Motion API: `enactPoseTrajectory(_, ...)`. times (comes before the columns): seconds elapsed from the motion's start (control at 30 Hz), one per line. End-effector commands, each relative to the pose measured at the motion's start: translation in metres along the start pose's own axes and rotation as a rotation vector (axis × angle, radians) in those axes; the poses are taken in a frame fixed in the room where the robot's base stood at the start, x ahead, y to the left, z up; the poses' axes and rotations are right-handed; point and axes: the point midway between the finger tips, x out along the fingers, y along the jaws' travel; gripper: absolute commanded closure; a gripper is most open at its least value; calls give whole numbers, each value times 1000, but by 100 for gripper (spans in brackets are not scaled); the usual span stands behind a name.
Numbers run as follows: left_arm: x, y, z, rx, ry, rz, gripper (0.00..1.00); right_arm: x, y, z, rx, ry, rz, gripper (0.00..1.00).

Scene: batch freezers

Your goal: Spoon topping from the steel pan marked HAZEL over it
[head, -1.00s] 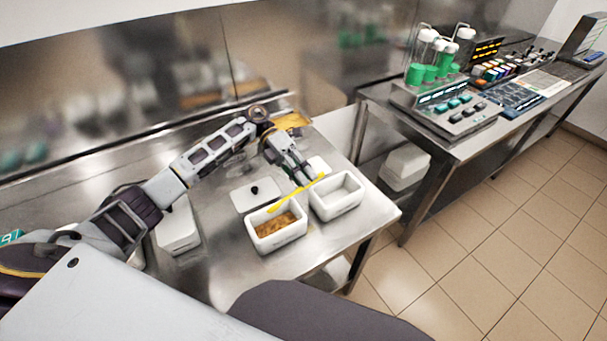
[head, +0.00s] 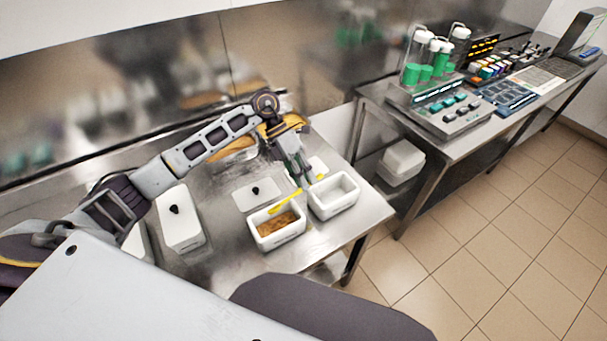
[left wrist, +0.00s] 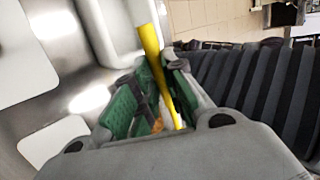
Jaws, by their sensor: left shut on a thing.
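My left gripper (head: 303,180) is shut on a yellow spoon (head: 287,201), also seen between the green finger pads in the left wrist view (left wrist: 150,45). The spoon slants down to the left, its low end over or in a white tub (head: 262,240) of brown crumbly topping; I cannot tell if it touches the topping. A second white tub (head: 336,206) stands open just right of it, pale inside with no brown topping visible. Marks on the tubs are too small to read, and I cannot make out a steel pan marked HAZEL. My right gripper is out of view.
The table's right edge is close to the second tub. A second bench (head: 405,130) with equipment stands right, beyond a gap.

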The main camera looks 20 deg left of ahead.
Motion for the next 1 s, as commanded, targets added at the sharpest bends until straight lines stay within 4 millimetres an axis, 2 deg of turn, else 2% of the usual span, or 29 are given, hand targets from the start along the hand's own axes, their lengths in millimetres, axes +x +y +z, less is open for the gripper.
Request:
enactPoseTrajectory(0.47,-1,-11,0,34,0,248,100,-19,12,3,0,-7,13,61)
enactPoseTrajectory(1.0,7,-21,0,76,0,576,100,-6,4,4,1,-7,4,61)
